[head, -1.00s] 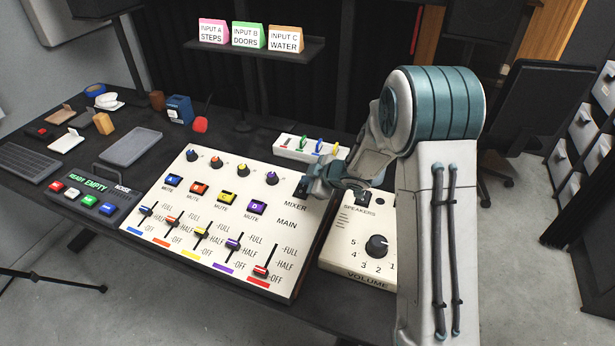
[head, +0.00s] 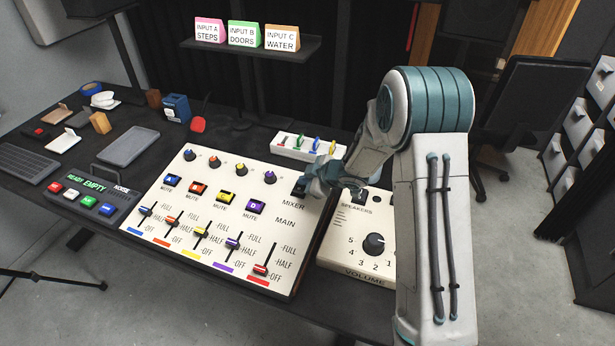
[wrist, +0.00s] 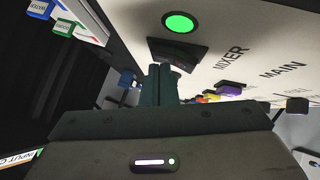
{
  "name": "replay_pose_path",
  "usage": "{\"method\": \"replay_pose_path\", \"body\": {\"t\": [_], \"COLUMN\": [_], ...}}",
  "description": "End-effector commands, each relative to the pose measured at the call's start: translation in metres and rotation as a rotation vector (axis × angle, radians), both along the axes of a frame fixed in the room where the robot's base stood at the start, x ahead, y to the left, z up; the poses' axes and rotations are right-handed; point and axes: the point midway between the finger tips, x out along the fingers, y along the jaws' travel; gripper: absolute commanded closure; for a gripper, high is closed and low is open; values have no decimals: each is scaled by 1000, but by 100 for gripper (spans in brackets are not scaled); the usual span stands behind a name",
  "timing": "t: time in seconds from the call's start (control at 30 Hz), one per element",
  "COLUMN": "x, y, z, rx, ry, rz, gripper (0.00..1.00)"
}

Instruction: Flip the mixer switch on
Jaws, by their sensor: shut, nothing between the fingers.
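The white mixer panel (head: 190,215) lies tilted on the desk. Its black mixer switch (head: 298,187) is at the upper right corner, above the word MIXER. In the wrist view the switch (wrist: 188,50) is a dark rocker beside a lit green lamp (wrist: 178,22). My gripper (head: 312,186) is close to the right of the switch in the head view. In the wrist view its shut, empty fingers (wrist: 162,72) point at the switch; whether they touch it I cannot tell. The rocker's tilt is unclear, and the gripper partly hides the panel corner.
A speaker box (head: 355,245) with a volume knob stands right of the mixer, under my arm. A white strip with coloured switches (head: 300,146) lies behind. Coloured mute buttons and sliders fill the mixer's left. A shelf with label cards (head: 250,47) hangs above.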

Motion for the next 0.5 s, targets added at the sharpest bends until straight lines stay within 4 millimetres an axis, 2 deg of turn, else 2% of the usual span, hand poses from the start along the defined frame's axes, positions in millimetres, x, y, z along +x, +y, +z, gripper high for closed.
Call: {"method": "replay_pose_path", "body": {"t": [0.5], "x": [-15], "y": [3], "z": [-1], "rx": [-1], "ry": [0], "rz": [-3], "gripper": [100]}}
